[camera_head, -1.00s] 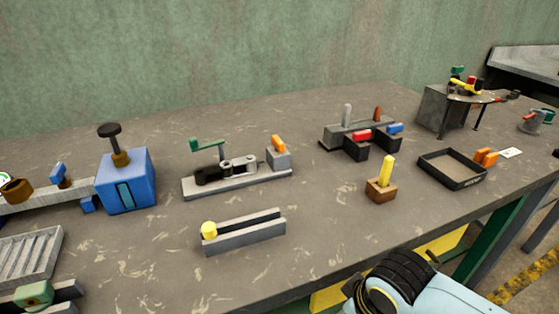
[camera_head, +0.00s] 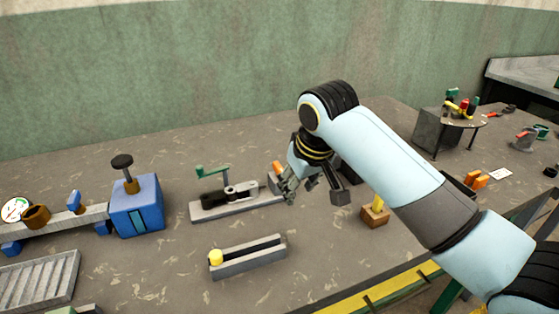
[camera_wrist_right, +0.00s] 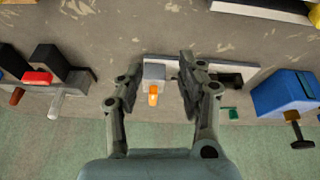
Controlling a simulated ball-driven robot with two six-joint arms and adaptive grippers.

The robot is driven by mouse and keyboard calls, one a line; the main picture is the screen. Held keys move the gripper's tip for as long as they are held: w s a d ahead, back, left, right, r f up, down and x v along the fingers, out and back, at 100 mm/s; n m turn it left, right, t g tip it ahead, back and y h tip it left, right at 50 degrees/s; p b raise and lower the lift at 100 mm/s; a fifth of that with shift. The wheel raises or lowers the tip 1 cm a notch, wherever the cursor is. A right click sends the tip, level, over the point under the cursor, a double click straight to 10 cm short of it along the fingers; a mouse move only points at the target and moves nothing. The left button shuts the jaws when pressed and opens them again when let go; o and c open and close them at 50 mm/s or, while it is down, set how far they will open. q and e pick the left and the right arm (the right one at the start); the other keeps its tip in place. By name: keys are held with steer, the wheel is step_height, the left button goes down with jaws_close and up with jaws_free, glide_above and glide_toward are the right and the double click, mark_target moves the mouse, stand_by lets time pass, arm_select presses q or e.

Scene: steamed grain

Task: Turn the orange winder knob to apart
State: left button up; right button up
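The orange winder knob (camera_head: 277,166) sits on a small grey block at the right end of a grey metal fixture (camera_head: 240,208) with a green crank (camera_head: 212,170). In the head view my right gripper partly covers the block and knob. In the right wrist view the orange knob (camera_wrist_right: 153,95) stands on its grey block (camera_wrist_right: 153,73), between the spread fingers. My right gripper (camera_head: 310,188) is open and empty; its fingers are apart in the wrist view (camera_wrist_right: 158,72). I cannot tell whether a finger touches the fixture. My left gripper is not in view.
A blue box (camera_head: 137,208) with a dark knob stands left of the fixture. A grey slotted rail (camera_head: 250,258) with a yellow knob lies in front. A wooden block (camera_head: 375,215) with a yellow peg stands to the right. My right arm hides part of the tray area.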

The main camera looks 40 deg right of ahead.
steer(key=m, duration=0.1)
glide_toward(279, 167)
steer(key=s, duration=0.1)
steer(key=r, duration=0.1)
steer(key=x, duration=1)
steer(key=shift+w, duration=0.45)
steer(key=shift+c, duration=0.4)
jaws_close()
